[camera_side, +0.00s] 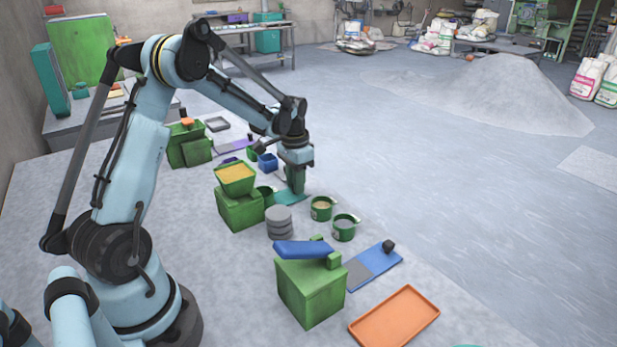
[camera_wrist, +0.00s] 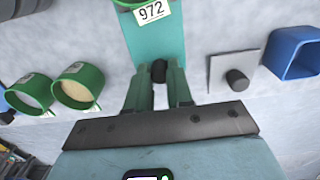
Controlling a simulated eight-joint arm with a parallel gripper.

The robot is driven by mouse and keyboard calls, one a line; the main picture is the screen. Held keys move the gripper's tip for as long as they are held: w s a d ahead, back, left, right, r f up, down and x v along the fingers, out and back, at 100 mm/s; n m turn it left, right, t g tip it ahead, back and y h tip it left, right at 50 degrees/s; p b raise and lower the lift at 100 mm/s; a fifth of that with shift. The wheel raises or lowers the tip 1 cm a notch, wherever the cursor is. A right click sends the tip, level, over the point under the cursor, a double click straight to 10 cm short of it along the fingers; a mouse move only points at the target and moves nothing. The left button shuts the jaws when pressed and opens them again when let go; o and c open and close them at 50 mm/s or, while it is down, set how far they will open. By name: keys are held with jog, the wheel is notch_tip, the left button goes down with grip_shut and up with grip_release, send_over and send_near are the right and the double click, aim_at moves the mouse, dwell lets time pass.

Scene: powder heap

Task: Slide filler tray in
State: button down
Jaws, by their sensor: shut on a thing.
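A flat teal tray (camera_wrist: 156,38) with a "972" label lies on the surface, and a green cup (camera_wrist: 140,2) sits at its far end, cut off by the top edge of the wrist view. In the side view the teal tray (camera_side: 289,200) lies beside a green machine (camera_side: 240,209) topped by a hopper of yellow material (camera_side: 235,174). A black knob (camera_wrist: 158,69) stands on the tray's near end. My gripper (camera_wrist: 158,78) is shut on this knob; the fingers hide part of it. In the side view my gripper (camera_side: 296,184) is low over the tray.
Two green cups (camera_side: 321,208) (camera_side: 344,227) and stacked grey discs (camera_side: 279,221) stand near the tray. A blue bin (camera_wrist: 294,53) and a grey plate with a knob (camera_wrist: 220,70) lie right in the wrist view. Another green machine (camera_side: 311,290) and an orange tray (camera_side: 394,317) are in front.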

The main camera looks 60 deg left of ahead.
aim_at(273, 191)
jog(key=shift+s, duration=3.3)
jog(key=c, duration=1.1)
grip_release()
jog(key=shift+r, duration=0.15)
jog(key=shift+r, duration=3.65)
jog(key=s+d+r+t, duration=0.1)
jog(key=d+t, duration=0.1)
jog(key=d, duration=0.4)
jog(key=s+d+r+t, duration=0.2)
jog(key=d, duration=0.5)
jog(key=s+d+r+t, duration=0.2)
jog(key=d+t, duration=0.1)
jog(key=d, duration=0.4)
jog(key=shift+s, duration=0.15)
